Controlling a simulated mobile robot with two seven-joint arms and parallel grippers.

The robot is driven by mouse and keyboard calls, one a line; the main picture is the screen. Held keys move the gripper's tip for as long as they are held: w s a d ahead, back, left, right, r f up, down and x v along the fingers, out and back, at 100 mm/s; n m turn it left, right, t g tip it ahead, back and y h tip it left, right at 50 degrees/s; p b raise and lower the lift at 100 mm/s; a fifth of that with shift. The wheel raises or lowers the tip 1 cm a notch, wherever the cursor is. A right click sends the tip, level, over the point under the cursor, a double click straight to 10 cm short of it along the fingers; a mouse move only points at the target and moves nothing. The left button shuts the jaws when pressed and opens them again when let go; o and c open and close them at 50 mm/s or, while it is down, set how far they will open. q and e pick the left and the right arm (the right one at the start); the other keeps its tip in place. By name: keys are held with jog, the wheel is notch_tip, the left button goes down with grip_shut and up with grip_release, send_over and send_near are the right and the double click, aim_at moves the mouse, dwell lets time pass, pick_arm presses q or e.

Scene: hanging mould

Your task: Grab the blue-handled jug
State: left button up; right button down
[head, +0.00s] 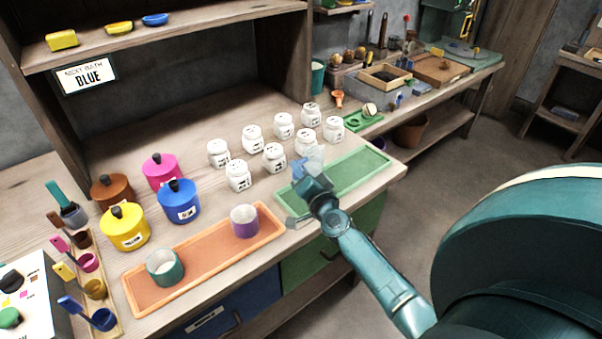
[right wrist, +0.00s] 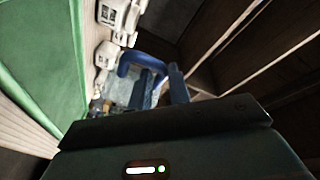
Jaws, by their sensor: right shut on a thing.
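Whether the jug touches the tray is hard to tell. My left gripper is not in view.
Several white jars (head: 274,157) stand close behind the jug. The green tray (head: 355,172) has bare room to the right. An orange tray (head: 195,265) holds a green cup (head: 165,267) and a purple cup (head: 244,221). Several coloured pots, including a blue one (head: 179,202), stand left.

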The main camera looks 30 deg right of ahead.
notch_tip(320, 180, up, 2)
jog(key=shift+w+r, duration=0.1)
jog(key=shift+r, duration=0.1)
dwell(0.3)
dwell(0.5)
